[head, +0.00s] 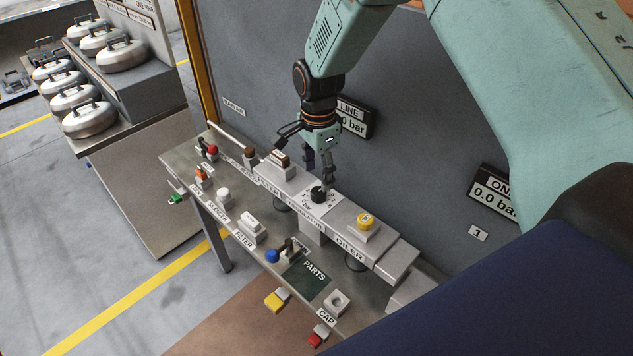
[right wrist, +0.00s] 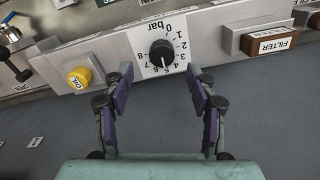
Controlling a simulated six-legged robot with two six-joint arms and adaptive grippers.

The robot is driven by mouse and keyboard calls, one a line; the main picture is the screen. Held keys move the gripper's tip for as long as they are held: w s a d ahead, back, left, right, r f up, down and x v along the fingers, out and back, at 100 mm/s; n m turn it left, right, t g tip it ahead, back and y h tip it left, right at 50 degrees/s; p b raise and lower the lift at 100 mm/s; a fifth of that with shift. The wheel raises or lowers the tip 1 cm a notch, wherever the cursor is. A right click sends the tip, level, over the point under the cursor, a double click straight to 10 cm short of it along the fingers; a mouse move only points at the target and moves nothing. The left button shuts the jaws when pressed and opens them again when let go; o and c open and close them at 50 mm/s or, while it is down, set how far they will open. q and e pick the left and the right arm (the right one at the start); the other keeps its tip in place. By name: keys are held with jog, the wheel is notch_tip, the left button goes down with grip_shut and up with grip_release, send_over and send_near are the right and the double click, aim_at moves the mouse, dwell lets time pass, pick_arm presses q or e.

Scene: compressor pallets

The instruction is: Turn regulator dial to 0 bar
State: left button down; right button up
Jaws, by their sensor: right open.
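The regulator dial is a black round knob (head: 318,194) on a pale panel of the grey raised rail. In the right wrist view the knob (right wrist: 161,53) sits on a white face with numbers up to 8 and "0 bar" at the top. A pale mark on its lower side seems to face near the 5. My right gripper (head: 318,172) is open just above the knob. In the right wrist view its two fingers (right wrist: 160,76) stand apart, either side of the dial and short of it, empty. My left gripper is out of view.
A yellow oil cap (head: 365,221) and a brown-topped filter block (right wrist: 269,42) flank the dial on the rail. The bench (head: 215,235) holds several small parts. A display (head: 494,197) reads 0.0 bar; another (head: 355,117) is partly hidden by my arm.

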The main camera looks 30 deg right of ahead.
aim_at(318, 190)
jog(key=f, duration=0.5)
jog(key=shift+w+d+f, duration=0.1)
jog(key=shift+w+d, duration=0.15)
jog(key=shift+d, duration=0.05)
jog(key=shift+w+a+f, duration=0.2)
jog(key=shift+a+f, duration=0.05)
jog(key=shift+f, duration=0.1)
jog(key=shift+s+r, duration=0.3)
jog(key=shift+s, duration=0.15)
jog(key=shift+s+d+r, duration=0.1)
jog(key=shift+s, duration=0.1)
jog(key=shift+c, duration=0.4)
jog(key=shift+w+d+f, duration=0.15)
jog(key=shift+w+f, duration=0.05)
jog(key=c, duration=0.3)
jog(key=shift+w+f, duration=0.2)
jog(key=shift+w, duration=0.2)
jog(key=c, duration=0.3)
jog(key=shift+s+a+r, duration=0.15)
jog(key=shift+a+r, duration=0.05)
jog(key=c, duration=0.3)
jog(key=shift+c, duration=0.8)
